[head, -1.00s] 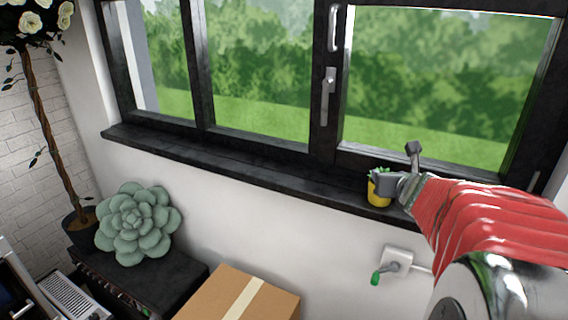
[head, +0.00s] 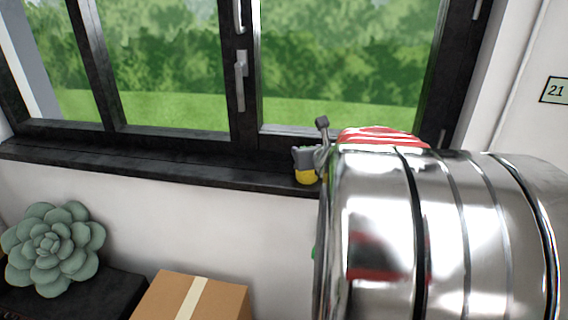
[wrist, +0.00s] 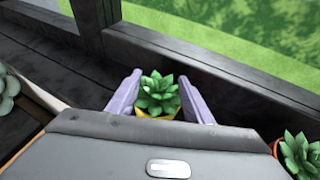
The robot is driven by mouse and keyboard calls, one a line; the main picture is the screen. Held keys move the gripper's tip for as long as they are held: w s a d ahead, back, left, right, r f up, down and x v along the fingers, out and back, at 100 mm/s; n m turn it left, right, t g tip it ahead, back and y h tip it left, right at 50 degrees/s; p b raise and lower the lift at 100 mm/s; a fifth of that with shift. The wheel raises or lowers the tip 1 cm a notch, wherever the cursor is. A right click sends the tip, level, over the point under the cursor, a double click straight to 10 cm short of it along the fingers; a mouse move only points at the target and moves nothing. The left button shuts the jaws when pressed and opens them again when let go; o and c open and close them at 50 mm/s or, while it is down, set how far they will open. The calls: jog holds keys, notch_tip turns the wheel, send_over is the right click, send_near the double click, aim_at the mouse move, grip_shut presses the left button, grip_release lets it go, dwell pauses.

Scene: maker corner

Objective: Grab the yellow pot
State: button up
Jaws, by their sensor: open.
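The yellow pot (head: 306,176) stands on the dark window sill in the head view, partly hidden behind my gripper (head: 312,156). In the wrist view the yellow pot (wrist: 157,115) holds a green succulent (wrist: 157,95) and sits between the two fingers of my gripper (wrist: 158,100). The fingers are open, one on each side of the plant. A gap shows beside the leaves. The lower part of the pot is hidden by my gripper body, so I cannot tell whether the fingers touch it.
The window sill (head: 150,165) runs along the window. In the wrist view another succulent (wrist: 300,155) is at the lower right, and a pale green plant (wrist: 8,90) is at the left edge. A cardboard box (head: 225,300) and a large succulent (head: 50,250) are below the sill.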

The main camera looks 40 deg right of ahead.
jog(key=shift+c, duration=0.3)
jog(key=shift+f, duration=0.1)
grip_shut()
dwell(0.4)
